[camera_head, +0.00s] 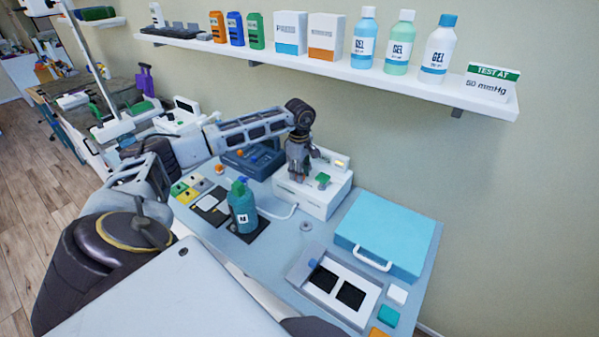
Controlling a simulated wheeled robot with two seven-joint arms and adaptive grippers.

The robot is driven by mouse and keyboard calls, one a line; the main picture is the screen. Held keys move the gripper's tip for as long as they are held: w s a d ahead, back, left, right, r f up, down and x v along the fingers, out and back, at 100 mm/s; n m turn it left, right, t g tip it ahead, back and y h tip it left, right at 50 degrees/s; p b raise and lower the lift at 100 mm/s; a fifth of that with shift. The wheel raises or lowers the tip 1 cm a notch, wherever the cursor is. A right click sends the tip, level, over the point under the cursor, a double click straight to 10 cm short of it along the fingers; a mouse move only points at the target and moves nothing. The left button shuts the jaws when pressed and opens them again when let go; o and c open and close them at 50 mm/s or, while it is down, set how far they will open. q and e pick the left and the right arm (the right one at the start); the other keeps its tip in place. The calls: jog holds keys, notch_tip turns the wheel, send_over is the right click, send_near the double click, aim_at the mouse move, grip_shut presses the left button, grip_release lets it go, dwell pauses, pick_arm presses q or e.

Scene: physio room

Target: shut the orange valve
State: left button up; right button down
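A small orange knob (315,153) shows just right of my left gripper, above the white box unit (320,203). It is partly covered, so I cannot tell whether it is the orange valve or how it is turned. Another small orange spot (240,153) sits on the dark blue case to the left. A green knob (322,179) stands on top of the white box unit. My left gripper (297,176) points down over the back left of this unit, touching or very close to it. Its fingers are too small and dark to read. My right gripper is out of view.
A teal bottle (242,211) stands on a dark pad in front of the unit. A blue case (386,232) lies at right, a grey tray (300,268) in front. A wall shelf (400,84) with bottles and boxes hangs above. Coloured blocks (389,314) lie near the front.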

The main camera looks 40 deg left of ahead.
pick_arm(q)
grip_shut()
jog(key=shift+n, duration=0.6)
jog(key=n+b, duration=0.1)
jog(key=n, duration=0.5)
jog(key=shift+n, duration=0.4)
jog(key=n, duration=0.5)
jog(key=shift+w+b, duration=0.1)
jog(key=shift+b, duration=0.25)
jog(key=shift+r+n, duration=0.1)
jog(key=shift+n, duration=1.8)
